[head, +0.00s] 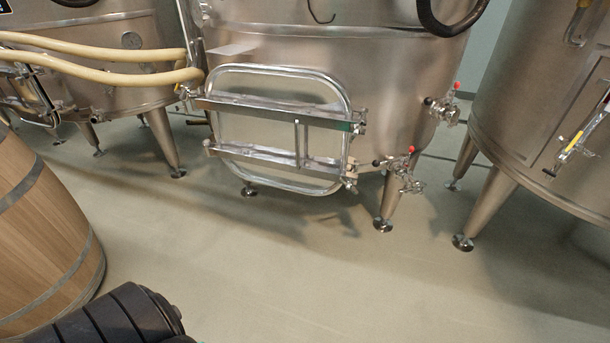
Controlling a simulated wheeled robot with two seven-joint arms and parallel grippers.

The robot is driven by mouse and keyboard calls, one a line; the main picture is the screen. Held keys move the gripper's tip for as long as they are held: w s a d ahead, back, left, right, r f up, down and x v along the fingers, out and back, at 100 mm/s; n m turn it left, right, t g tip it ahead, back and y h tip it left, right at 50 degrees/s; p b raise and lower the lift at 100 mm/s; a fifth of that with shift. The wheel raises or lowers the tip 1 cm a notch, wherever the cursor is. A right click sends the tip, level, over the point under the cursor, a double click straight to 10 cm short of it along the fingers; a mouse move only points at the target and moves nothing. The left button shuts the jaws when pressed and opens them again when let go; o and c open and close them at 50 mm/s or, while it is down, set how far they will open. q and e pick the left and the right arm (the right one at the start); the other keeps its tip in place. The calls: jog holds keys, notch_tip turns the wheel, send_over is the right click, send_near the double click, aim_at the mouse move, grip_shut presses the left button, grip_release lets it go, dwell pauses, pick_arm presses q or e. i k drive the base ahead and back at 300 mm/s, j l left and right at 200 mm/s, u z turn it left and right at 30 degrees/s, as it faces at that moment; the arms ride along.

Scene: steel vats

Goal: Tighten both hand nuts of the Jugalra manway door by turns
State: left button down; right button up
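The manway door (240,132) is a rounded rectangle with a bright metal rim, low on the front of the middle steel vat (385,75). Two horizontal crossbars span it, an upper one (270,110) and a lower one (265,155), joined by a short upright bar. Small fittings show at their right ends, an upper one (359,122) and a lower one (350,182). They are too small to tell whether they are the hand nuts or how tight they are. I cannot tell whether the door sits flush. Neither gripper is in view.
Red-handled valves, an upper one (447,107) and a lower one (403,172), stick out right of the door. Another vat (535,95) stands at right. Pale hoses (110,78) run at upper left. A wooden barrel (45,235) stands at left. The floor (300,265) in front is clear.

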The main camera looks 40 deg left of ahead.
aim_at(349, 182)
jog(key=u, duration=0.75)
